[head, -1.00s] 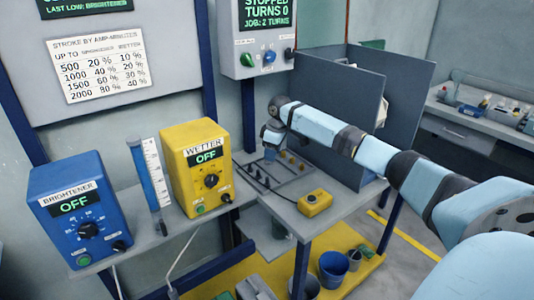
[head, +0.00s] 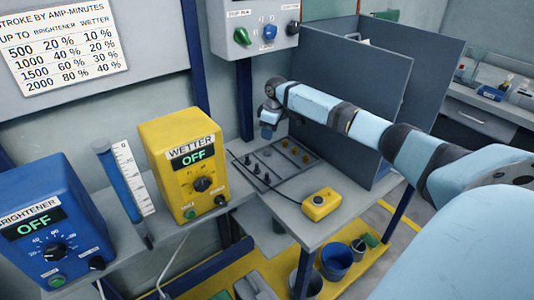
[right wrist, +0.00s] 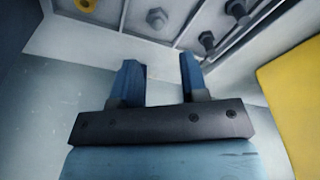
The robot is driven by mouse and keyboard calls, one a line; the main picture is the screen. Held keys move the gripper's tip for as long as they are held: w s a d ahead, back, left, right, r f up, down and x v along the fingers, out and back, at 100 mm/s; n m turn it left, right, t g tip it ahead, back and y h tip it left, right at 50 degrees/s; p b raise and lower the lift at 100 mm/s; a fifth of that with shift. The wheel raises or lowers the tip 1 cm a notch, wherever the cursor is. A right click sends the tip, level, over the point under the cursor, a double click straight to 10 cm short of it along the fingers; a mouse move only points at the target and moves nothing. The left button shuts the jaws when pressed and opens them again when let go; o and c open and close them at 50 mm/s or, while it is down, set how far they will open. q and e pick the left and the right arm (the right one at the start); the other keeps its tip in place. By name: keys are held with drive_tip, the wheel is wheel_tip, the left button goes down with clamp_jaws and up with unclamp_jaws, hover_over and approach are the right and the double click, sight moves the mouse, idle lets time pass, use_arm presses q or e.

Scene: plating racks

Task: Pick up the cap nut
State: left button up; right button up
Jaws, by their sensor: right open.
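My right gripper (head: 267,133) is over the back left part of a grey parts tray (head: 275,167) on the bench. In the right wrist view the gripper (right wrist: 159,68) is open, with nothing between its two blue fingers. Small brass pieces (head: 295,150) show on the tray's right side. My left gripper is not in view.
A yellow pendant box (head: 320,204) with a cable lies in front of the tray. Grey partition panels (head: 385,95) stand right of it. The yellow wetter unit (head: 185,165), a measuring tube (head: 122,180) and the blue brightener unit (head: 45,225) are left. Buckets (head: 336,262) are below.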

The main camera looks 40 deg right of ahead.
sight(267, 152)
drive_tip(key=f, duration=0.5)
drive_tip(key=f+b, duration=0.1)
drive_tip(key=f, duration=0.2)
drive_tip(key=shift+w+f, duration=0.25)
drive_tip(key=shift+w, duration=0.15)
drive_tip(key=c, duration=0.7)
